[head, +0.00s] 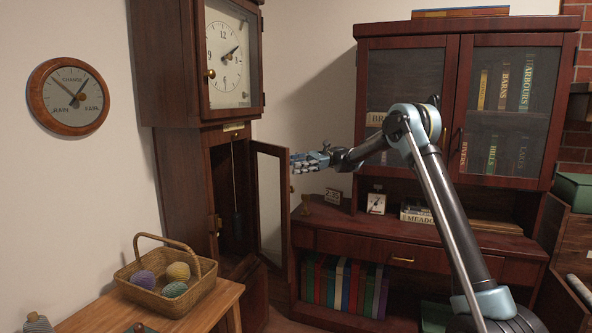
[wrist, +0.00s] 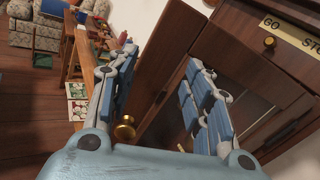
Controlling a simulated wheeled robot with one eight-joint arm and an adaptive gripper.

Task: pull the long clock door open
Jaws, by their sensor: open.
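The long clock door (head: 286,215) stands swung out from the lower case of the tall clock (head: 180,175), with the dark inside and pendulum rod (head: 235,180) showing. My gripper (head: 298,163) is beside the door's free edge, at its upper part. In the wrist view my gripper (wrist: 160,95) is open, its blue-padded fingers apart. A brass knob (wrist: 124,130) shows between the fingers, close to the palm. The door's dark wood (wrist: 172,70) also lies between them. I cannot tell whether a finger touches the door.
A table (head: 215,300) with a yarn basket (head: 178,300) stands in front of the clock at left. A red-brown bookcase (head: 400,250) stands behind my arm on the right. The upper clock door (head: 262,60) hangs above. A "GO STO" plate (wrist: 290,30) shows on the clock.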

